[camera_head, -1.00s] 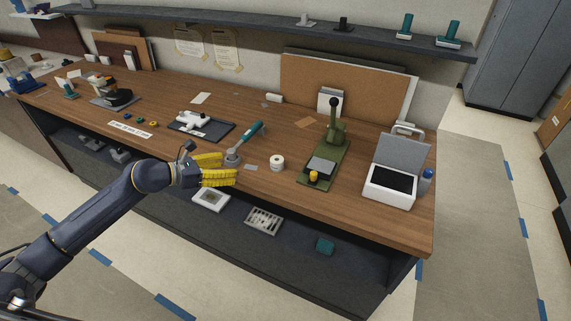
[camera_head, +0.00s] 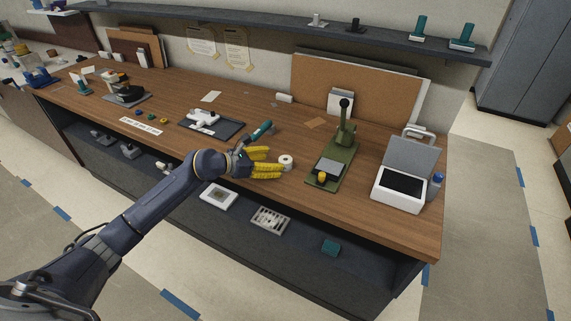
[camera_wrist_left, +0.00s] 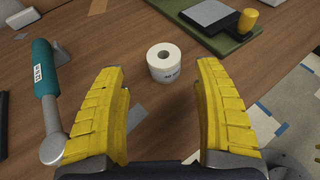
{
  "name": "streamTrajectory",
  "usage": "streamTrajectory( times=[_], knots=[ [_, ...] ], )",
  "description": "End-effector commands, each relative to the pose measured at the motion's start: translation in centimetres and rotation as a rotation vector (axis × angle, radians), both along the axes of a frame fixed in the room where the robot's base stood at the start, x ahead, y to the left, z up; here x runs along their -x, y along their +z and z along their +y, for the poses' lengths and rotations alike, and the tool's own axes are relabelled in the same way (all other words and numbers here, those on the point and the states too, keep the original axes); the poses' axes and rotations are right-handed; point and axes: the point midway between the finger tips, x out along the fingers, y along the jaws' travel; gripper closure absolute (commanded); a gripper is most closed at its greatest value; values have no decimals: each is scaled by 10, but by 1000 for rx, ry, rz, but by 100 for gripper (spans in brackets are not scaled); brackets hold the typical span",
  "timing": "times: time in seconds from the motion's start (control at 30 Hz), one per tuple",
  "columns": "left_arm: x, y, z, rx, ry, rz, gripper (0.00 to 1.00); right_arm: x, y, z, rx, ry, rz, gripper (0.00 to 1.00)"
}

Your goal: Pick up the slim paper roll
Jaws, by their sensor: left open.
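In the left wrist view my left gripper (camera_wrist_left: 160,75) shows a wide gap, and I see no finger touching the roll. My right gripper is not in view.
A teal-handled tool (camera_wrist_left: 47,88) lies left of my fingers. A green lever press (camera_head: 330,165) stands right of the roll, and a white open-lidded device (camera_head: 400,184) further right. A dark tray (camera_head: 222,131) is behind left. The counter's front edge is close below my arm.

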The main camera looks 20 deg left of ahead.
Motion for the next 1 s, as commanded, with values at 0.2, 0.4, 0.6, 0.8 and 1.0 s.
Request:
streamTrajectory(
  times=[0.2, 0.4, 0.6, 0.8, 1.0],
  knots=[
    [-5, -3, -6, 2, -1, 0, 31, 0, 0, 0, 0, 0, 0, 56],
    [-18, -13, -25, 3, -1, 2, 31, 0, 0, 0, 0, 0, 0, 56],
    [-31, -20, -37, 2, -1, 0, 31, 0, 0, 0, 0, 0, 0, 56],
    [-35, -22, -39, -1, 0, 1, 31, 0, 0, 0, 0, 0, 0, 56],
    [-35, -22, -39, 0, 0, 0, 34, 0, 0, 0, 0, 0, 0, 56]
  ],
)
